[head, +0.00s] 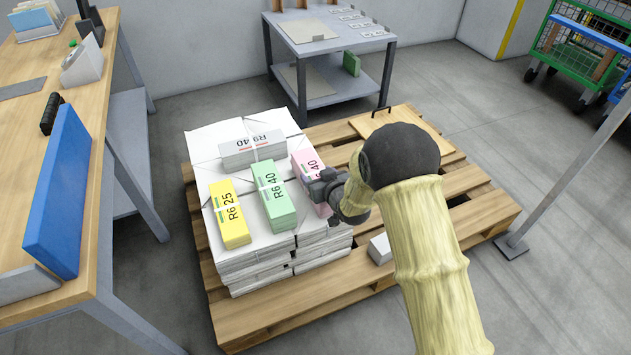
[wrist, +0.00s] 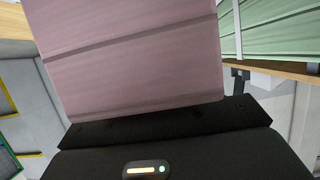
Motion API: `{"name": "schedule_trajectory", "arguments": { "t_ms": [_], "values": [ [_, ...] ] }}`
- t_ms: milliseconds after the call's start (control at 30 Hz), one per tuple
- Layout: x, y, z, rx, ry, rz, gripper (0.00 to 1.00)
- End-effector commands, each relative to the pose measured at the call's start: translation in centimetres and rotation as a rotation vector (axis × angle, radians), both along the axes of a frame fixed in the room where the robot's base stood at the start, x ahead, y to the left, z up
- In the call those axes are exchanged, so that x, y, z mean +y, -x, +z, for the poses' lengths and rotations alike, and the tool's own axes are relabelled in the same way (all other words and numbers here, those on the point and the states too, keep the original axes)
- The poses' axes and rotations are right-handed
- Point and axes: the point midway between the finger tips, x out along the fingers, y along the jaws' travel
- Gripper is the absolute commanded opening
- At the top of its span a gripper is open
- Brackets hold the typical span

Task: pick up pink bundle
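In the wrist view the pink bundle (wrist: 135,55) fills the upper middle, right in front of the dark gripper body. The green bundle (wrist: 278,30) is at upper right there. The fingers are mostly hidden, so I cannot tell whether they press on the pink bundle, or whether it is lifted.
A yellow bundle (head: 230,215) and a grey bundle (head: 252,150) lie on the same stack. The stack stands on a wooden pallet (head: 468,222); a small white block (head: 380,248) is at right. A workbench (head: 98,150) is at left, a grey table (head: 335,45) behind.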

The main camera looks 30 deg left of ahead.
Motion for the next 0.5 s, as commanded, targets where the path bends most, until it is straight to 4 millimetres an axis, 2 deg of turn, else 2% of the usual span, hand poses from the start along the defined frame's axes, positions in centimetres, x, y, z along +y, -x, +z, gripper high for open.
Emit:
{"name": "schedule_trajectory", "arguments": {
  "t_ms": [33,200,500],
  "values": [
    [0.02,0.03,-0.01,-0.001,0.001,0.000,0.38],
    [0.01,0.03,-0.02,0.000,0.000,0.001,0.05],
    [0.10,-0.08,0.60,-0.006,-0.006,0.000,0.03]
  ]
}}
